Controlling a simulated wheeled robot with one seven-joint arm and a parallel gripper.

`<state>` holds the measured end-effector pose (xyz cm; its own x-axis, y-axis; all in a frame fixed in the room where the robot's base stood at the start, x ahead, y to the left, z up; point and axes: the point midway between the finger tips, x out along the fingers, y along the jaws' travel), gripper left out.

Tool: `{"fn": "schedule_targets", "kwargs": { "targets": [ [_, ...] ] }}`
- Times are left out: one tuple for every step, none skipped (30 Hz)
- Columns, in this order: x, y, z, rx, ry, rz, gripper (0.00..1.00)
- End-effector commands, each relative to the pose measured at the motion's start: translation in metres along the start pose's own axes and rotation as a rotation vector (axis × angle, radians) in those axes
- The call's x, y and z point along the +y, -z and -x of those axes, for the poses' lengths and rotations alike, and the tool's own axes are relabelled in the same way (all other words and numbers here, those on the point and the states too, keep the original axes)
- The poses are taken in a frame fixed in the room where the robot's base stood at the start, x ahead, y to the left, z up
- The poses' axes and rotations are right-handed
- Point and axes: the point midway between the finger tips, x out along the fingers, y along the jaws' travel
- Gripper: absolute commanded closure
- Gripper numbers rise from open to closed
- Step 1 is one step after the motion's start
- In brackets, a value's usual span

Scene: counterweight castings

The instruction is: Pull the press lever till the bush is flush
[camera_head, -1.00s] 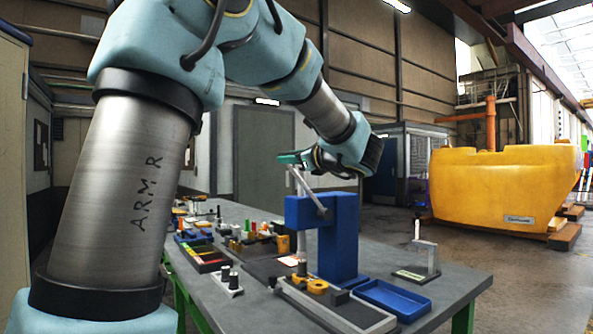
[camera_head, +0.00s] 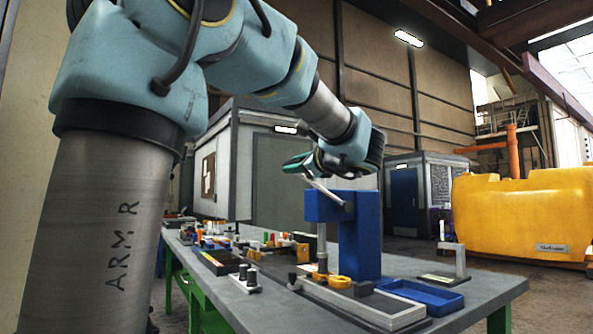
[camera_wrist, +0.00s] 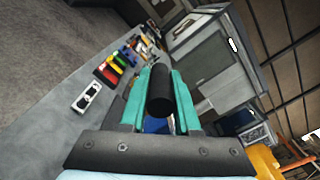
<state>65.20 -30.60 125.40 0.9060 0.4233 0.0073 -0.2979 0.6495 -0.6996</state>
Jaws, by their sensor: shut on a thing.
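The blue press (camera_head: 366,235) stands on the workbench in the head view. Its grey lever (camera_head: 328,194) slopes up and left from a pivot near the press head. My gripper (camera_head: 298,165), with teal fingers, is at the lever's upper end. In the wrist view the fingers (camera_wrist: 162,75) are shut on the black lever handle (camera_wrist: 160,95). The grey ram (camera_head: 322,245) hangs down from the press head, close to a yellow part (camera_head: 338,281) at the press foot. The bush is too small to make out, so I cannot tell whether it is flush.
The workbench (camera_head: 489,287) also holds a blue tray (camera_head: 425,296) right of the press and a small grey stand (camera_head: 455,262) behind it. Several small parts and bins lie to the left.

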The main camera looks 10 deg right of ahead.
Motion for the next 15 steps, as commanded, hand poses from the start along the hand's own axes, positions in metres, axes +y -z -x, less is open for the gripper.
{"fn": "schedule_targets", "kwargs": {
  "targets": [
    [0.0086, 0.0055, -0.0005, 0.004, -0.016, -0.007, 1.0],
    [0.0089, 0.0055, -0.0005, 0.004, -0.016, -0.007, 1.0],
    [0.009, 0.0055, -0.0006, 0.004, -0.017, -0.007, 1.0],
    [0.0091, 0.0055, -0.0007, 0.004, -0.017, -0.007, 1.0],
    [0.0091, 0.0055, -0.0007, 0.003, -0.017, -0.007, 1.0],
    [0.0092, 0.0054, -0.0008, 0.003, -0.018, -0.007, 1.0],
    [0.0093, 0.0055, -0.0008, 0.003, -0.018, -0.007, 1.0],
    [0.0094, 0.0055, -0.0009, 0.003, -0.018, -0.008, 1.0],
    [0.0095, 0.0055, -0.001, 0.002, -0.018, -0.008, 1.0],
    [0.0096, 0.0056, -0.001, 0.002, -0.019, -0.008, 1.0],
    [0.0097, 0.0056, -0.0011, 0.002, -0.019, -0.008, 1.0],
    [0.0098, 0.0058, -0.0011, 0.003, -0.019, -0.008, 0.65],
    [0.0098, 0.0059, -0.0011, 0.003, -0.019, -0.008, 0.62],
    [0.0098, 0.0059, -0.0011, 0.003, -0.019, -0.008, 0.58],
    [0.0096, 0.0059, -0.0011, 0.003, -0.018, -0.008, 0.54]
  ]
}}
